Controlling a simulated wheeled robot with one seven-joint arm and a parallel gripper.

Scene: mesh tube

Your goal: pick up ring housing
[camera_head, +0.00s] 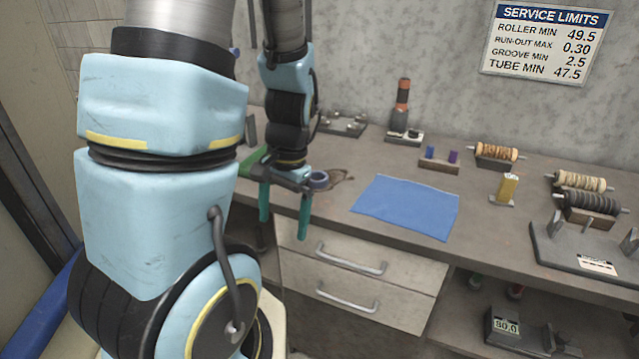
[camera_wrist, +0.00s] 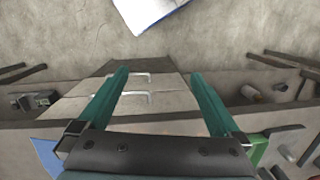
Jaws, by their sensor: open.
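My gripper (camera_head: 284,238) hangs fingers-down at the front edge of the workbench. Its two teal fingers are apart with nothing between them; they also show open in the wrist view (camera_wrist: 163,72).
A blue cloth (camera_head: 408,207) lies flat on the bench. Roller holders (camera_head: 496,155) and a grey fixture (camera_head: 590,250) stand to the right. An orange-and-black tool (camera_head: 402,105) stands at the back. Drawers (camera_head: 350,262) with handles are below the bench edge.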

